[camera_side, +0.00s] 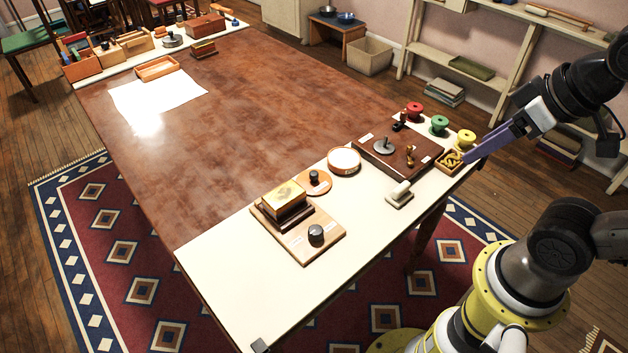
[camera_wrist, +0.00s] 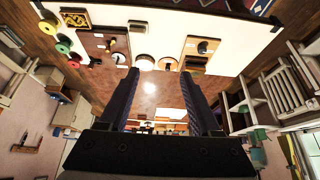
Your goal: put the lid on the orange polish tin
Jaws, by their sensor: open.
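The orange polish tin (camera_side: 344,163) appears as a low round tin with a pale top and orange-brown side, on the white strip of the table. It also shows in the wrist view (camera_wrist: 145,62). An orange disc with a dark knob, which looks like the lid (camera_side: 314,187), lies beside it, apart from the tin. The lid shows in the wrist view too (camera_wrist: 168,64). My gripper (camera_side: 468,158) is open and empty, off to the right of both. In the wrist view its fingers (camera_wrist: 160,73) point towards the tabletop, with tin and lid beyond the tips.
A wooden board with a yellow-topped box (camera_side: 284,196) and dark knob (camera_side: 316,235) stands left of the lid. A dark board (camera_side: 400,160) with upright pieces lies right of the tin. Several spools (camera_side: 439,125) and a patterned box (camera_side: 450,161) are near my gripper. The brown tabletop is mostly clear.

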